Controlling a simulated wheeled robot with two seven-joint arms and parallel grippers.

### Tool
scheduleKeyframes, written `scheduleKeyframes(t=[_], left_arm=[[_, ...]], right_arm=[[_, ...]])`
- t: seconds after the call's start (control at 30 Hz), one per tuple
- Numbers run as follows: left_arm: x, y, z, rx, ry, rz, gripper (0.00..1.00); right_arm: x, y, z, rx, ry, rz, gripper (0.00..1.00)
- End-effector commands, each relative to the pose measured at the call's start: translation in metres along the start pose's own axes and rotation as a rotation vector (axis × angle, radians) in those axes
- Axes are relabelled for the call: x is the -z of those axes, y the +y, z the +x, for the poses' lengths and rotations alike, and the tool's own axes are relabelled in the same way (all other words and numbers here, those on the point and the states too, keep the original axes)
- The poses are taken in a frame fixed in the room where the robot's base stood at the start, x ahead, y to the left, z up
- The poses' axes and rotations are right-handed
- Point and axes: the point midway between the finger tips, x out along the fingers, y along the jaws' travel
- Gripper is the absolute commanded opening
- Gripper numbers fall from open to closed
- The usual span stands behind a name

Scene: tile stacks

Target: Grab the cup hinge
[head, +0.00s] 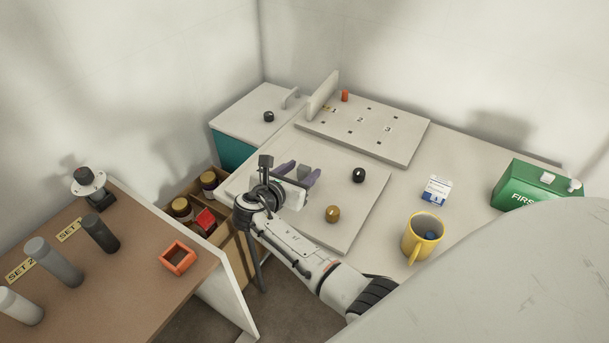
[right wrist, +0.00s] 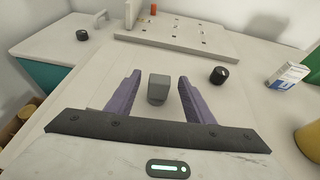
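A small dark grey block-like piece, which may be the cup hinge (right wrist: 158,88), stands on the pale board between the purple fingers of my right gripper (right wrist: 152,96). Gaps show on both sides of it, so the gripper is open and not touching it. In the head view the grey piece (head: 304,172) shows just beyond the fingers of my right gripper (head: 298,175). My left gripper is in neither view.
A black knob (head: 358,175) and a brass knob (head: 332,214) sit on the same board (head: 358,222). A yellow mug (head: 420,238), a small white box (head: 436,190) and a green first-aid case (head: 535,187) stand to the right. A slotted board (head: 400,150) lies behind.

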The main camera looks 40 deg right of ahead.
Motion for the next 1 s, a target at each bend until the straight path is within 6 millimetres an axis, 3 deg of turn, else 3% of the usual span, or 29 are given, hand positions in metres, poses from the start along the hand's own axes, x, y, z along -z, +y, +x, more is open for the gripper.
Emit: scheduleKeyframes(t=[0.03,0.27,0.57,1.0], left_arm=[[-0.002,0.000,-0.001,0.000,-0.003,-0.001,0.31],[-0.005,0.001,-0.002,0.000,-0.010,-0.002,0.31],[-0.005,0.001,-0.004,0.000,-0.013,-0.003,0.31],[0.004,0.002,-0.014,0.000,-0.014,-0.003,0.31]], right_arm=[[0.000,0.000,0.000,0.000,0.000,0.000,0.40],[0.000,0.000,-0.001,0.000,0.000,0.000,0.04],[-0.007,0.001,-0.003,-0.001,-0.001,0.002,0.03],[-0.080,0.001,-0.034,-0.002,-0.002,0.003,0.03]])
